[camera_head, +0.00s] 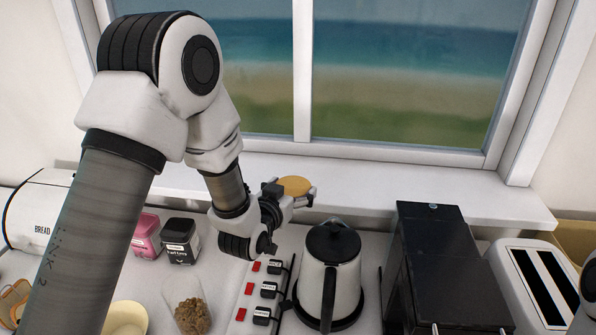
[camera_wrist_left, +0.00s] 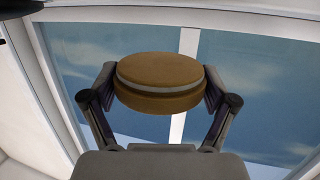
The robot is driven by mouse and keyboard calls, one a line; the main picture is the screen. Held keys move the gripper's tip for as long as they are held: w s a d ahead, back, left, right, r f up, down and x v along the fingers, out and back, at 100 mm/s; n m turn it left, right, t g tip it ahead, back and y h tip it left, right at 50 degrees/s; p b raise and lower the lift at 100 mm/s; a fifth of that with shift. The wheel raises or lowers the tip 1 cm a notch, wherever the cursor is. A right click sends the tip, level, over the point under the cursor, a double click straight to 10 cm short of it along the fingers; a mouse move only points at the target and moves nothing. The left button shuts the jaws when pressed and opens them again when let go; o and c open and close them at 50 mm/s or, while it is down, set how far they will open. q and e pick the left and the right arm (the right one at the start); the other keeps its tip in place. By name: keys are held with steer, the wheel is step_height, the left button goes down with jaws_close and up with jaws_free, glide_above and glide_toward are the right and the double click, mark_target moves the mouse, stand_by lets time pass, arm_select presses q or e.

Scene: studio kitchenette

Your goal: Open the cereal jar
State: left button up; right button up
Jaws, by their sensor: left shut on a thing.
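My left gripper (camera_head: 290,198) is shut on a round wooden lid (camera_head: 294,185) and holds it in the air near the window sill. In the left wrist view the lid (camera_wrist_left: 160,82) sits between the two fingers, with a pale band around its side. The cereal jar (camera_head: 171,287) is a clear container with brown cereal in it, on the counter at the lower left. Its top shows no lid, and the lid in my gripper is well apart from it. My right gripper is not in view.
A white kettle (camera_head: 327,276) stands right of a power strip (camera_head: 250,290) with plugs. Pink (camera_head: 147,236) and black (camera_head: 180,241) tins stand behind the jar. A cream bowl (camera_head: 126,318), bread bin (camera_head: 38,212), black appliance (camera_head: 432,265) and toaster (camera_head: 535,285) also occupy the counter.

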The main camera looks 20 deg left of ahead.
arm_select(q)
steer(key=w+a, duration=0.1)
steer(key=w, duration=0.3)
steer(key=w+a+f, duration=0.1)
steer(key=w+a, duration=0.1)
steer(key=w, duration=0.1)
steer(key=w+a, duration=0.1)
steer(key=w, duration=0.3)
steer(key=shift+w+a+f+p, duration=0.15)
steer(key=shift+w+a+p, duration=0.1)
steer(key=shift+w+p, duration=0.1)
step_height(320, 180, down, 4)
steer(key=shift+r+b, duration=0.25)
steer(key=shift+b, duration=0.65)
steer(key=shift+w, duration=0.15)
steer(key=shift+f, duration=0.2)
steer(key=o, duration=1.1)
steer(key=shift+r, duration=0.1)
steer(key=shift+r, duration=0.1)
